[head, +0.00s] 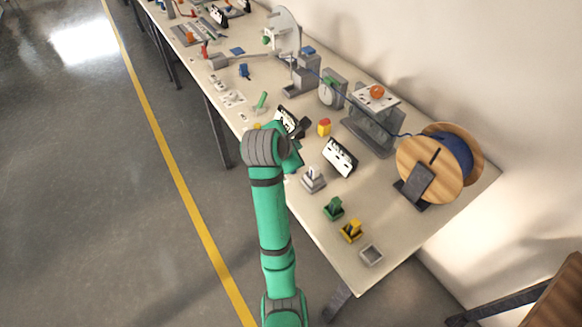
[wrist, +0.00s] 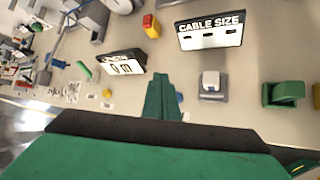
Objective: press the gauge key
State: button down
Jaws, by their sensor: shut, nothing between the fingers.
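My gripper (wrist: 162,98) is shut and empty, its green fingers together over the bench in the wrist view. In the head view my own arm mostly hides it. No part is clearly labelled as the gauge key, so I cannot tell which it is. A black-and-white "CABLE SIZE" panel (wrist: 210,32) stands ahead and right of the fingers; it also shows in the head view (head: 340,157). A second display panel (wrist: 122,65) stands ahead and left. A grey block with a white top (wrist: 211,85) sits right of the fingers, apart from them; the head view shows it too (head: 313,179).
A red-and-yellow block (head: 324,127) stands between the panels. A green piece (head: 333,208), a yellow piece (head: 351,231) and a grey tray (head: 371,255) line the near edge. A dial device (head: 332,90) and a wooden cable spool (head: 428,165) stand behind.

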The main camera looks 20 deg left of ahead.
jog(key=f, duration=0.1)
jog(key=a+f, duration=0.1)
jog(key=f, duration=0.3)
jog(key=shift+a+f, duration=0.2)
jog(key=shift+a, duration=0.05)
jog(key=shift+w+f, duration=0.1)
jog(key=shift+f, duration=0.55)
jog(key=shift+a+f, duration=0.1)
jog(key=shift+f, duration=0.15)
jog(key=shift+d, duration=0.4)
jog(key=shift+a, duration=0.25)
jog(key=shift+f, duration=0.25)
dwell(0.4)
jog(key=shift+s+f, duration=0.2)
